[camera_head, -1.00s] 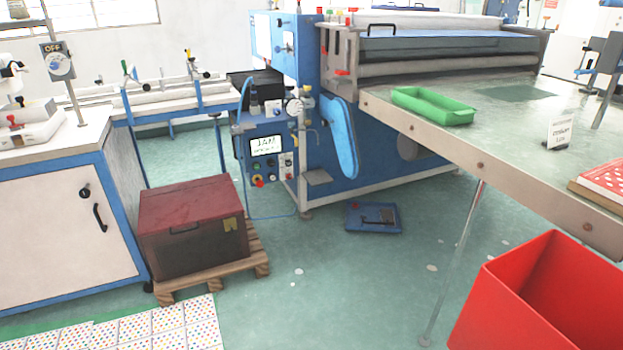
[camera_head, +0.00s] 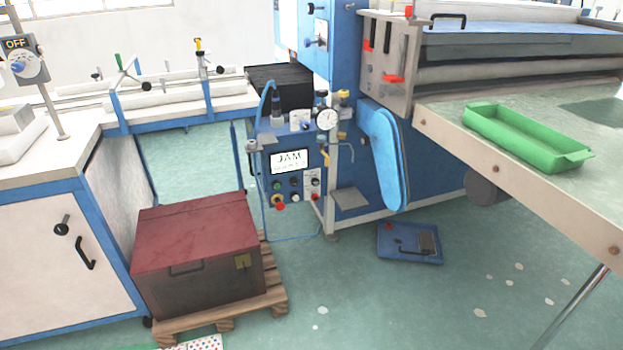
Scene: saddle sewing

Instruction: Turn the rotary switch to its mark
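A small switch box with a round dial and blue knob (camera_head: 18,67) is on a pole at the far left, under a dark "OFF" sign (camera_head: 16,43). A blue control panel (camera_head: 262,172) stands in the middle, with a lit screen reading "JAM" (camera_head: 289,161), several small buttons and knobs below it, and a round white gauge (camera_head: 326,118) above. A grey plate with a small handle (camera_head: 319,42) is on the blue cabinet above. I cannot tell which control is the rotary switch of the task, and no mark is readable. Neither of my grippers shows.
A red-lidded chest (camera_head: 196,236) on a wooden pallet (camera_head: 276,297) stands on the floor before the panel. A blue foot pedal (camera_head: 409,243) lies to its right. A worktable (camera_head: 440,128) with a green tray (camera_head: 525,138) is at right. Green floor between chest and worktable is mostly clear.

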